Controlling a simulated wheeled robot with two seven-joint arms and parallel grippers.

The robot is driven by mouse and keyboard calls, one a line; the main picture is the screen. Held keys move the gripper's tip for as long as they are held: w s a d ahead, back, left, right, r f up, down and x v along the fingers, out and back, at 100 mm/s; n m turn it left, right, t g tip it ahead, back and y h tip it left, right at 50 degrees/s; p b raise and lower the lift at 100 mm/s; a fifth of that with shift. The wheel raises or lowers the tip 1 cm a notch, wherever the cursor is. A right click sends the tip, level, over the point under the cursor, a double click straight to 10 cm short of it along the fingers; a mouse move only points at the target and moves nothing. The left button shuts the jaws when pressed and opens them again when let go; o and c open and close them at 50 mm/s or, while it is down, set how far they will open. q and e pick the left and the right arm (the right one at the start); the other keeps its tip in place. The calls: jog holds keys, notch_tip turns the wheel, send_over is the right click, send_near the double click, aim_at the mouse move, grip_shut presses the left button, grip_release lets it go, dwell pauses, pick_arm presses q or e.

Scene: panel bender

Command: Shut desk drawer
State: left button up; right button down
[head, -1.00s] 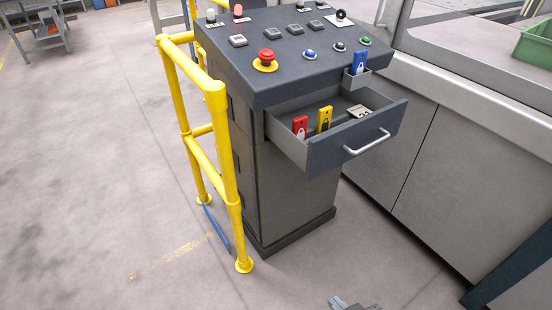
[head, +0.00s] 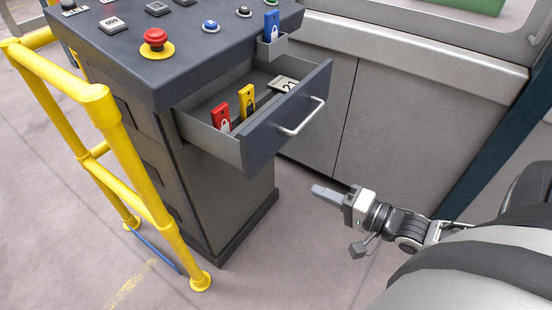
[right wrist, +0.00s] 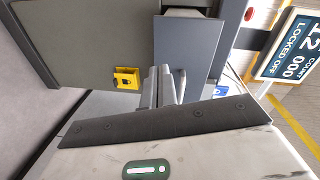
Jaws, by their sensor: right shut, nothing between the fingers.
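The desk drawer (head: 287,117) stands pulled out from the dark grey control desk (head: 130,55), under its sloped top. Its front panel has a pale bar handle (head: 303,117). Inside lie a red tag (head: 221,108), a yellow tag (head: 247,99) and a white numbered card (head: 284,84). My right gripper (head: 320,192) is shut and empty, to the right of and lower in the picture than the drawer front, apart from it. Its fingers also show in the right wrist view (right wrist: 160,86). My left gripper is not in view.
A yellow guard rail (head: 115,130) stands left of the desk. A small holder with a blue tag (head: 271,27) hangs at the desk's right edge. A grey machine cabinet (head: 385,110) stands behind and to the right. Open floor (head: 310,250) lies in front.

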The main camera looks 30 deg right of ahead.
notch_tip(320, 180, up, 2)
jog(key=w+d+m+t, duration=0.1)
jog(key=d+m, duration=0.1)
jog(key=y+b, duration=0.1)
jog(key=b, duration=0.1)
send_near(266, 146)
jog(key=x, duration=0.6)
jog(key=shift+w+a, duration=0.3)
jog(key=shift+w, duration=0.05)
jog(key=shift+m, duration=0.3)
